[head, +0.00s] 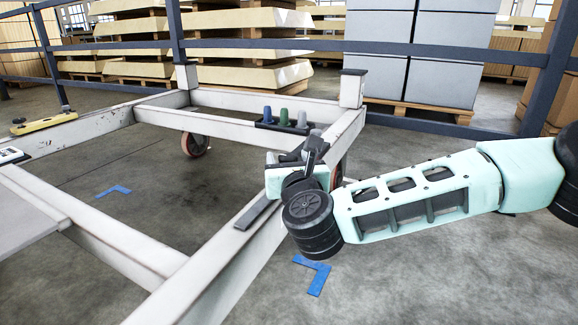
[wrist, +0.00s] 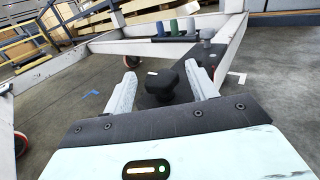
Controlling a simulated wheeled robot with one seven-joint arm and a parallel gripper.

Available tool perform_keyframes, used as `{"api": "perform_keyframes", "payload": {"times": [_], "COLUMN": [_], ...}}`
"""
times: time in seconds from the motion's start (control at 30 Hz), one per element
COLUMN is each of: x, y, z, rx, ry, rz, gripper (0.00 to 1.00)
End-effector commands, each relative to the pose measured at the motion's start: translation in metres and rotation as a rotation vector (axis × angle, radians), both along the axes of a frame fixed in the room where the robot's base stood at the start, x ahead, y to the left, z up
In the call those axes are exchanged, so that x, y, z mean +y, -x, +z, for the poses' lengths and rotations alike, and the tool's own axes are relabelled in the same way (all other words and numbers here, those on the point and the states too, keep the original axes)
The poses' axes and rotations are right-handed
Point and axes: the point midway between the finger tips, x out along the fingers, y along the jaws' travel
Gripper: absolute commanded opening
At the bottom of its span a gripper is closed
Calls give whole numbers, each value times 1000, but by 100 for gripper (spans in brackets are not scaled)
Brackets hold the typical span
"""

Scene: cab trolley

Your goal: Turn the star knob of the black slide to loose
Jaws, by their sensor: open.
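The black star knob (wrist: 159,86) shows in the middle of the wrist view, on dark parts of the black slide (wrist: 208,58) along the pale trolley beam. My gripper (wrist: 160,74) is open, with one pale finger left of the knob and one right of it. I see a gap at the left finger; whether the right finger touches the knob I cannot tell. In the head view my gripper (head: 298,160) is over the right beam of the trolley, and my wrist hides most of the knob area. A flat dark strip (head: 257,212) lies along that beam.
A dark holder with green, blue and grey pegs (head: 286,118) sits on the trolley's far corner. A yellow level (head: 43,122) lies on the left beam. A blue railing (head: 440,50) stands behind. Blue floor marks (head: 314,278) lie on open concrete.

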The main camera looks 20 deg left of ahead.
Motion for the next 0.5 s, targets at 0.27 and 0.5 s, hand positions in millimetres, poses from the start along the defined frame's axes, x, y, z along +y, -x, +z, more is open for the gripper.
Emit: {"api": "perform_keyframes", "payload": {"times": [0.27,0.5], "x": [1,0], "y": [-1,-1], "z": [0,0], "rx": [0,1], "ry": [0,1], "rz": [0,0], "gripper": [55,12]}}
